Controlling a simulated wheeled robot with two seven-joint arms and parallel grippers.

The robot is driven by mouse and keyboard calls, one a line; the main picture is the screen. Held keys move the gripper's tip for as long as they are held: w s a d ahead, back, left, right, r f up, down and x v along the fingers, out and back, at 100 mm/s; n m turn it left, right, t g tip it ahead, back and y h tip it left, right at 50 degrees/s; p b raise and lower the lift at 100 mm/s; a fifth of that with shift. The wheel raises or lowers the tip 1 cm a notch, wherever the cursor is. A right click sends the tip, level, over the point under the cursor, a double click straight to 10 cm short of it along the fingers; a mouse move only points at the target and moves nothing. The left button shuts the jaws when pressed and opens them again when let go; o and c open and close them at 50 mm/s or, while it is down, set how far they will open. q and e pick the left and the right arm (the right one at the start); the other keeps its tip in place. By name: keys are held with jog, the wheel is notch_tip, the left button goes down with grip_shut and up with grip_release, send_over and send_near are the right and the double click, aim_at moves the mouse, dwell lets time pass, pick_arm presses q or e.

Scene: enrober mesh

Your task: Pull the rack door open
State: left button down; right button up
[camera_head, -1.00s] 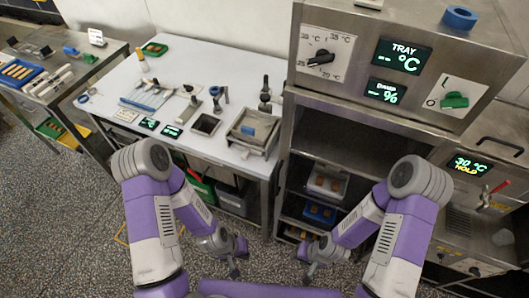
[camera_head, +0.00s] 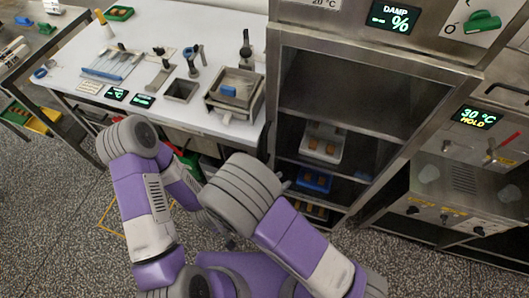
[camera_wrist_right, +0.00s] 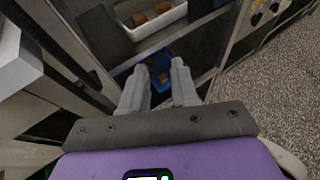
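The steel rack (camera_head: 374,52) stands right of the white table, with dark shelves. I cannot make out a separate door panel or its handle. Inside sit a white tray (camera_head: 322,143) with brown pieces and a blue tray (camera_head: 314,181) below it. My right gripper (camera_head: 285,184) is mostly hidden behind its own arm, low by the rack's left front edge. In the right wrist view its two fingers (camera_wrist_right: 158,84) are apart with nothing between them, pointing at the rack front. The white tray (camera_wrist_right: 152,26) lies beyond them. My left gripper (camera_head: 231,243) is small and partly hidden, low over the floor.
The white table (camera_head: 185,60) at left carries tools and a metal box with a blue block (camera_head: 228,91). A machine with a green display (camera_head: 476,117) stands at right. Speckled floor (camera_head: 70,190) is free at front left.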

aim_at(265, 148)
jog(key=w+a+r+n+t+y+b, duration=0.1)
jog(key=w+a+r+n+t, duration=0.1)
jog(key=a+r+n+t, duration=0.4)
jog(key=w, duration=0.2)
jog(key=w+d+m, duration=0.1)
jog(key=w, duration=0.1)
jog(key=w+m+b, duration=0.1)
jog(key=w, duration=0.1)
jog(key=shift+d+r+t, duration=0.3)
jog(key=shift+d+r, duration=0.05)
jog(key=shift+r, duration=0.05)
grip_shut()
